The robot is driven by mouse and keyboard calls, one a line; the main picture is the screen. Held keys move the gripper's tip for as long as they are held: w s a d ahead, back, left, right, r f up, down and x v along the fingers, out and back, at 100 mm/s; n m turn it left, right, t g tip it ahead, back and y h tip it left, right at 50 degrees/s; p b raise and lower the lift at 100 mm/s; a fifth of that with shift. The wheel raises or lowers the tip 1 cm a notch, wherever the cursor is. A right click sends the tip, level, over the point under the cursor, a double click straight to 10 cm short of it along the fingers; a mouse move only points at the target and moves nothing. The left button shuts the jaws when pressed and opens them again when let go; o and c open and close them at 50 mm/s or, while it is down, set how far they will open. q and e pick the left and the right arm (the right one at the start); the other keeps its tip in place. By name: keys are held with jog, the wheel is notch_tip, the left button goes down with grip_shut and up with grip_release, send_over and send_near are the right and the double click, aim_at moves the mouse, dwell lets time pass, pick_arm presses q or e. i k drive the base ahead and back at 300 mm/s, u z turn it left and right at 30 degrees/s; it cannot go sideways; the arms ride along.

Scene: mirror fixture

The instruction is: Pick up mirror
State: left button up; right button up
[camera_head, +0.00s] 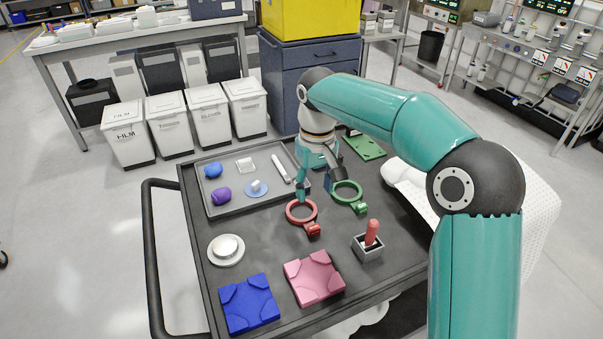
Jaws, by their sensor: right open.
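My right gripper (316,190) points down over the cart, open, its fingertips close to the red ring (301,211) and the green ring (347,196). I cannot tell whether it touches either. Each ring has a short block handle at its lower right. A round pale piece with a shiny top (227,246) sits on a white disc at the cart's left side, apart from the gripper. It may be the mirror, but I cannot tell for sure. My left gripper is not in view.
The dark cart top (262,247) also holds a grey tray (226,208) of small items, a blue block (249,303), a pink block (314,278), a small box with a red handle (369,244) and a green board (364,145). White bins (185,118) stand behind.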

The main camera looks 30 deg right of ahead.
aim_at(225, 247)
jog(key=k, duration=1)
